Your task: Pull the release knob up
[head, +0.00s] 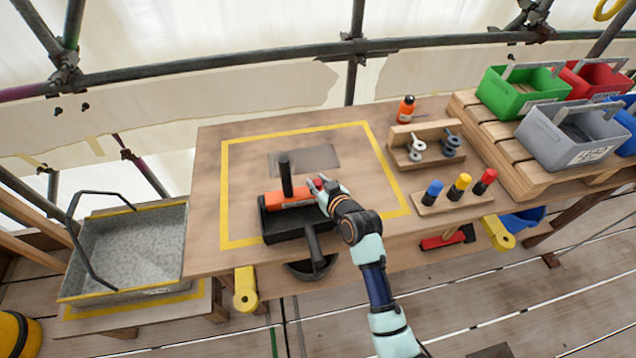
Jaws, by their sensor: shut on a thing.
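An orange block-like device (288,197) with a black upright post (285,173) sits at a black tray (275,230) near the front edge of the wooden table. A small red knob (317,183), which looks like the release knob, shows at the right end of the device. My gripper (322,187) reaches in from the lower right and is shut on this knob. The fingers are small and partly hidden by the wrist, so the exact hold is hard to see. I cannot tell how far the knob is raised.
A black handle (313,244) stands over a dark bowl at the table's front edge. Blue, yellow and red-topped pegs (460,188) stand in a rack to the right, before a wooden fixture (424,146). The table's left side inside the yellow outline is clear.

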